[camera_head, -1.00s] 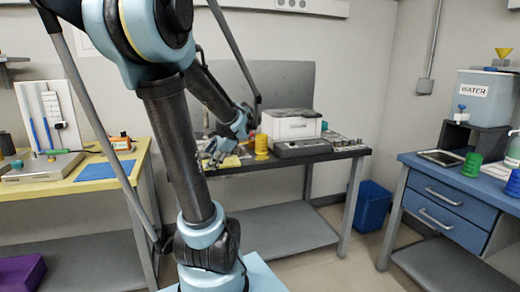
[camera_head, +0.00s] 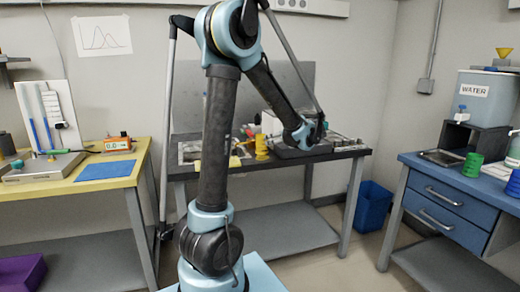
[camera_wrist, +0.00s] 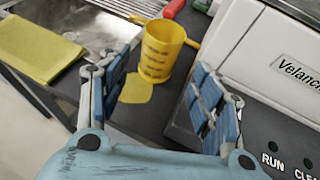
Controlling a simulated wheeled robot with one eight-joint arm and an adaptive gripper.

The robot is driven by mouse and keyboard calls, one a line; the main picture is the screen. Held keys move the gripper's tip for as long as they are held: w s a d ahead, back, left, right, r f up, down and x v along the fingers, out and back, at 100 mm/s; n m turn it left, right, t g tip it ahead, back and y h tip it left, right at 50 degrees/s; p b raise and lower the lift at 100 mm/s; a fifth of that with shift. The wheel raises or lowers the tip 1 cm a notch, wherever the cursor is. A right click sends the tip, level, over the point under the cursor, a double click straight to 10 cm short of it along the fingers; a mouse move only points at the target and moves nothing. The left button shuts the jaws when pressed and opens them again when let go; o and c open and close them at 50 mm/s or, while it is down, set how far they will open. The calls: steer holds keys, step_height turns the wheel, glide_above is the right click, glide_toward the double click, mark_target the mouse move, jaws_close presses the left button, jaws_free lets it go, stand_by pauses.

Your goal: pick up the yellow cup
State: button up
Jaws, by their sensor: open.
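The yellow cup (camera_head: 261,147) stands upright on the dark-topped table at the back, in the head view. In the wrist view the yellow cup (camera_wrist: 165,50) is large, with its open mouth up and some markings on its side. My gripper (camera_wrist: 161,66) has its two blue-padded fingers spread wide and nothing between the pads. The cup lies ahead of the fingertips, in the gap between them, seemingly not touched. In the head view the end of my arm is to the right of the cup, and the fingers are hard to make out.
A white device (camera_wrist: 255,40) with a grey control panel (camera_wrist: 285,150) is close to the right finger. A yellow cloth or pad (camera_wrist: 35,50) and a metal tray (camera_wrist: 85,22) lie left. A flat yellow patch (camera_wrist: 136,88) is before the cup. A red-handled object (camera_wrist: 174,8) is behind.

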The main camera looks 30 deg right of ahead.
mark_target(263, 142)
steer(key=x, duration=1)
steer(key=shift+w+a, duration=0.1)
steer(key=shift+w, duration=0.05)
steer(key=shift+d+x, duration=0.1)
steer(key=shift+x, duration=1.25)
steer(key=shift+d+x, duration=0.15)
steer(key=shift+x, duration=1.25)
steer(key=shift+c, duration=0.5)
steer(key=c, duration=0.9)
steer(key=shift+c, duration=0.3)
